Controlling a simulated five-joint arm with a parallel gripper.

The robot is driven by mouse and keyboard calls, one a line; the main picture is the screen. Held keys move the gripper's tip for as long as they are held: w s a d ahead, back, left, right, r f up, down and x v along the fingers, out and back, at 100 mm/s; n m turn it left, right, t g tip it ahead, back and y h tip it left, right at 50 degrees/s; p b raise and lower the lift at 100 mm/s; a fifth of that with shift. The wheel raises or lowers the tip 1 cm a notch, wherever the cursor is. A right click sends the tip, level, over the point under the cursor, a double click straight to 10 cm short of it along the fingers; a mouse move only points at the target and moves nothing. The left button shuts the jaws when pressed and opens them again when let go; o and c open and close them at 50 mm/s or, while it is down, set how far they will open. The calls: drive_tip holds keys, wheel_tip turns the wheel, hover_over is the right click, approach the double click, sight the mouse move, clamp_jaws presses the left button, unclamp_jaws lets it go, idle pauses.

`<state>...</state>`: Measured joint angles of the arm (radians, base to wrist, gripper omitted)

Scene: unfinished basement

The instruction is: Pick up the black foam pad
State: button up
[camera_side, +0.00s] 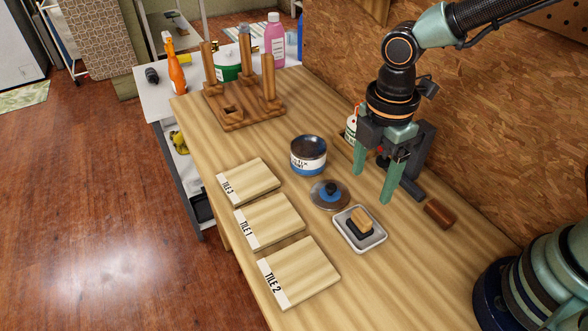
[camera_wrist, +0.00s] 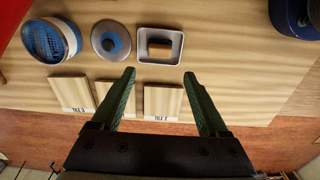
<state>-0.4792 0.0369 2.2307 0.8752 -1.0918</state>
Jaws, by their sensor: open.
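The black foam pad (camera_side: 356,234) appears as a dark piece inside a small white-rimmed tray (camera_side: 378,240). A tan block (camera_side: 362,219) rests on it and hides part of it. In the wrist view, the tan block (camera_wrist: 161,50) shows in the tray (camera_wrist: 178,35), with only a dark edge of the pad visible around it. My gripper (camera_side: 372,188) is open and empty, pointing down above the table, up and to the right of the tray in the side view. In the wrist view, its fingers (camera_wrist: 158,73) stand apart, with their tips just below the tray.
A tin (camera_side: 309,160) and a round lid with a blue knob (camera_side: 329,195) stand near the tray. Three labelled tiles (camera_side: 300,272) lie along the front edge. A brown cylinder (camera_side: 440,213) lies right of my gripper. A pegged wooden board (camera_side: 250,113) stands at the far end.

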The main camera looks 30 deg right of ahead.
sight(363, 215)
wheel_tip(363, 215, down, 12)
drive_tip(key=shift+d+f, duration=0.15)
drive_tip(key=shift+f, duration=0.05)
drive_tip(key=c, duration=1.1)
